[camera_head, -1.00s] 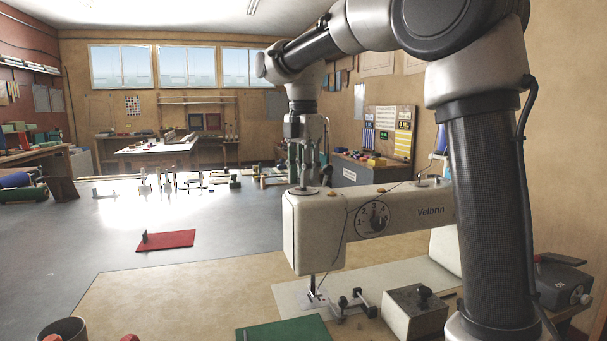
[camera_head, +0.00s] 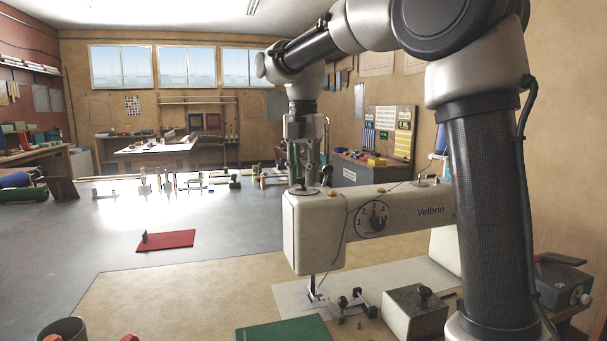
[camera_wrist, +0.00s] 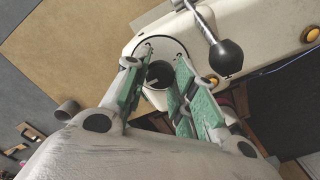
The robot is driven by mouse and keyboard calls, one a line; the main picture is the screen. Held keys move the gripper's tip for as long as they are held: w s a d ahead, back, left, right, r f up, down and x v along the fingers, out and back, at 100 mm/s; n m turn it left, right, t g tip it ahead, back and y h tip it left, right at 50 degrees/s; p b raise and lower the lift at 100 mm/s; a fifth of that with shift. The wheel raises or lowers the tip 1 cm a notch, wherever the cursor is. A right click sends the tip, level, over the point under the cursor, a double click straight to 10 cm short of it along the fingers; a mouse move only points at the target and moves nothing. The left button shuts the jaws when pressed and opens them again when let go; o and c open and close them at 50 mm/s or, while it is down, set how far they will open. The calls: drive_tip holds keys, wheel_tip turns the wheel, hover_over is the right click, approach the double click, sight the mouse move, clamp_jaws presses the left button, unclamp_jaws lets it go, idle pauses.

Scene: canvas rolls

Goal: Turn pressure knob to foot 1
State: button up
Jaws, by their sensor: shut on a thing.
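The white sewing machine (camera_head: 318,235), marked Velbrin, stands on the tan table. The pressure knob (camera_wrist: 158,73) is a dark round knob with a pale line on top, set in a round white plate (camera_wrist: 181,51) with small dark marks on the machine's top left end. My gripper (camera_head: 303,184) points down over this end. In the wrist view its green-padded fingers (camera_wrist: 156,84) stand on both sides of the knob and are shut on it. The fingers hide part of the knob and plate, and I cannot read the marks.
A numbered dial (camera_head: 372,217) is on the machine's front face. A dark ball-ended lever (camera_wrist: 226,57) stands close to the fingers, with an orange button (camera_wrist: 311,34) beyond it. Small metal parts, a grey block (camera_head: 414,312) and a green sheet (camera_head: 283,330) lie in front of the machine.

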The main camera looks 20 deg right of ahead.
drive_tip(key=o, duration=1)
drive_tip(key=shift+o, duration=0.2)
wheel_tip(320, 180, up, 12)
